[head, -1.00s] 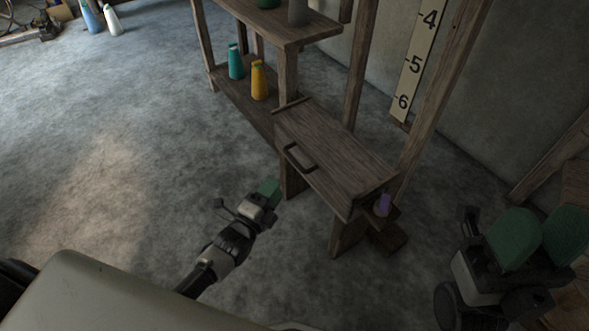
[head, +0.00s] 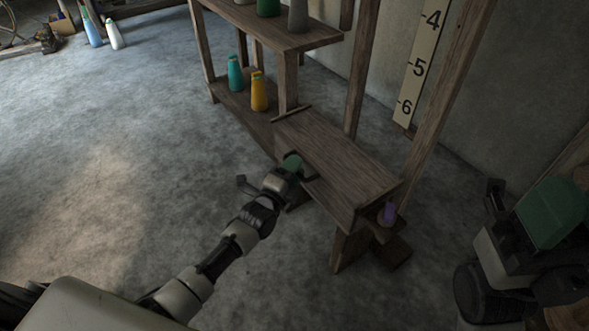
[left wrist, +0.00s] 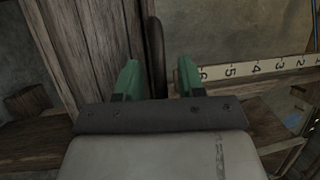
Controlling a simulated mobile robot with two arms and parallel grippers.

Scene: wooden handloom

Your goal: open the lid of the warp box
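The warp box is the wooden box at the end of the loom bench, and its plank lid (head: 345,160) lies shut. In the head view my left gripper (head: 292,163) is at the lid's near left edge and hides most of the dark handle. In the left wrist view the handle (left wrist: 156,50) stands between the two green fingers of my left gripper (left wrist: 158,80). The fingers are open, with a gap on each side of the handle.
A purple spool (head: 389,212) stands on a small ledge at the box's right end. A numbered ruler board (head: 418,65) leans at the back.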

